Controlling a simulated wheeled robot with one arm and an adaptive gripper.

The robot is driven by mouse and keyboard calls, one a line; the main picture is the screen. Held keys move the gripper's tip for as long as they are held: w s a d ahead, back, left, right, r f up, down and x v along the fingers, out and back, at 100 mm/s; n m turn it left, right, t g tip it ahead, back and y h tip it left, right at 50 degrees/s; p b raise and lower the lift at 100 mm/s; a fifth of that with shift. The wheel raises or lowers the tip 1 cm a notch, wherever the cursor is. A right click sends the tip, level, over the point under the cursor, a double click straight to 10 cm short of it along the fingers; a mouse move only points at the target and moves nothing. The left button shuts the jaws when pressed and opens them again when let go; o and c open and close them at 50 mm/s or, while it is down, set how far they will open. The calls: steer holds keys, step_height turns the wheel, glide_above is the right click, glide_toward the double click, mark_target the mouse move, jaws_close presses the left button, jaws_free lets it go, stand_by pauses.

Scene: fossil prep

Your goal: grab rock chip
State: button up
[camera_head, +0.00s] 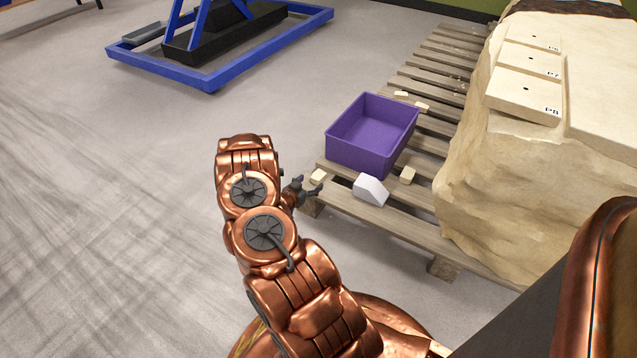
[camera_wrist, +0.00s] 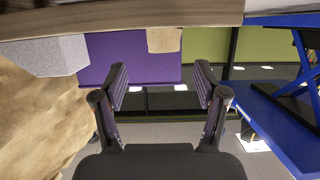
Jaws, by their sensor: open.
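Several small beige rock chips lie on the wooden pallet. The nearest rock chip (camera_head: 317,177) sits at the pallet's near left corner, in front of the purple bin. A beige chip also shows in the wrist view (camera_wrist: 164,40), just beyond my fingertips and between their lines. Another chip (camera_head: 407,175) lies right of the white block, and others (camera_head: 401,94) (camera_head: 422,106) lie behind the bin. My gripper (camera_head: 309,187) is beside the nearest chip at the pallet's edge. In the wrist view its two fingers (camera_wrist: 160,73) are apart with nothing between them.
The purple bin (camera_head: 359,157) and a white block (camera_head: 370,190) stand on the pallet (camera_head: 386,216) close to the chip. A large plaster-like rock mass (camera_head: 470,190) fills the right side. A blue-framed stand (camera_head: 205,78) is at the back left. Floor left of the pallet is clear.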

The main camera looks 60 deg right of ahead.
mark_target(318, 175)
steer(key=shift+b+x, duration=0.45)
steer(key=shift+x, duration=0.8)
steer(key=b+x, duration=0.3)
steer(key=x, duration=0.1)
steer(key=shift+w+d+f, duration=0.2)
steer(key=shift+f, duration=0.05)
steer(key=shift+w+d, duration=0.1)
steer(key=shift+d, duration=0.3)
steer(key=shift+r, duration=0.1)
steer(key=c, duration=1.3)
